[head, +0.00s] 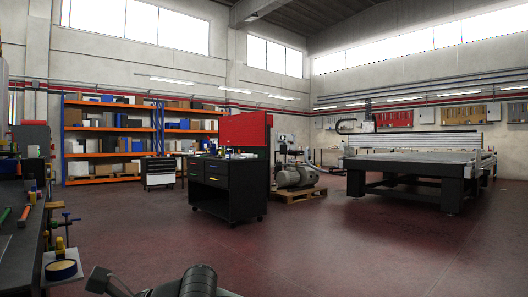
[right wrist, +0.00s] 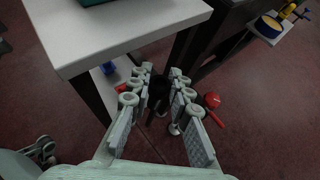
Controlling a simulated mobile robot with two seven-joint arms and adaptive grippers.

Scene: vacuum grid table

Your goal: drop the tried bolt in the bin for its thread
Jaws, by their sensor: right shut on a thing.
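My right gripper (right wrist: 160,80) fills the middle of the right wrist view, its two jointed pale fingers on either side of a small dark thing (right wrist: 158,92). The fingers are shut on it. This is probably the bolt, but its head and thread cannot be made out. The gripper points down beside a white-topped stand (right wrist: 120,32), above the dark red floor. I cannot pick out a thread bin for certain. My left gripper is not in view.
Red knobbed pieces (right wrist: 212,101) lie beyond the fingers. A black drawer cart (head: 228,187) and a large grid table (head: 415,170) stand farther off, with open floor between.

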